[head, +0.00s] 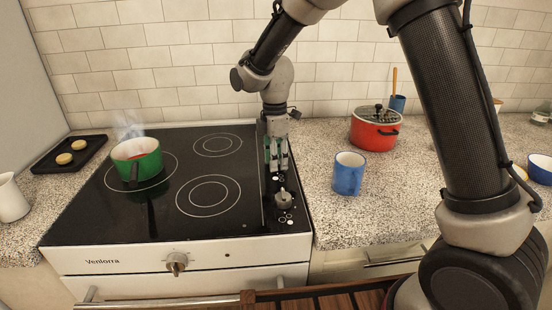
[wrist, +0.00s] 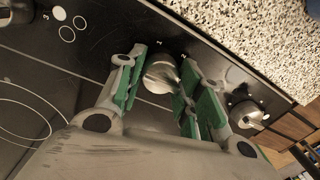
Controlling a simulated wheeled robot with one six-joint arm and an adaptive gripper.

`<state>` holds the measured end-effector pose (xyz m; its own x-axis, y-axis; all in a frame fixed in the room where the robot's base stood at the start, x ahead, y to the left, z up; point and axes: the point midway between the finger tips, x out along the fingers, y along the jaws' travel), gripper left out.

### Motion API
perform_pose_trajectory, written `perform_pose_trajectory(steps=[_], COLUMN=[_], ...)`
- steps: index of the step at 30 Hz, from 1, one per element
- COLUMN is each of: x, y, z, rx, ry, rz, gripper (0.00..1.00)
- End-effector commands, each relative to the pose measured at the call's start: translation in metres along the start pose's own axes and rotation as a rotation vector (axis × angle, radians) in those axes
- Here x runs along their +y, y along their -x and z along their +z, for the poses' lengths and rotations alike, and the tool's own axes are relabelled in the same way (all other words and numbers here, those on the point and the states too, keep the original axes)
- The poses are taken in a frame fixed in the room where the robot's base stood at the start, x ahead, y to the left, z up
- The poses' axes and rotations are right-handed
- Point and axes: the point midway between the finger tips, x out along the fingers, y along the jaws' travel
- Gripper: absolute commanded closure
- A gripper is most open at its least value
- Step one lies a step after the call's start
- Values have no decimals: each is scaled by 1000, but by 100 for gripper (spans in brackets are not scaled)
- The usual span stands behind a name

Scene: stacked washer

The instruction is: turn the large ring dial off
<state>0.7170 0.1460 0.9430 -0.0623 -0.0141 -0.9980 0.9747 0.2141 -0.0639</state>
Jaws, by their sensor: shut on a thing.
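My gripper (head: 277,163) points down over the control strip on the right side of the black hob (head: 120,215). In the wrist view my gripper (wrist: 160,66) has its green-padded fingers on either side of a silver dial (wrist: 160,77) and is shut on it. In the head view the fingers hide this dial. A second silver dial (head: 283,198) stands nearer the front edge; it also shows right of the fingers in the wrist view (wrist: 247,114). Part of another dial (wrist: 14,12) shows at the upper left. I cannot tell from labels which dial is the large ring's.
A blue mug (head: 349,174) and a red lidded pot (head: 375,131) stand on the counter right of the hob. A black tray (head: 70,154) lies left. The front right ring (head: 208,196) is bare.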

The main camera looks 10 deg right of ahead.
Motion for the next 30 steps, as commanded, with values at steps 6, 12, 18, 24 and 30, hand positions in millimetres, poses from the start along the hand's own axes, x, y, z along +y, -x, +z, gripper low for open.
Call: perform_pose_trajectory(steps=[6, 12, 18, 24, 30], x=[1, 0, 1, 1, 1], y=[1, 0, 4, 38, 83], z=[0, 0, 0, -1, 0], rx=[1, 1, 1, 3, 2], ry=[1, 0, 0, 0, 0], rz=[3, 2, 3, 6, 5], gripper=[46, 42, 42, 42, 42])
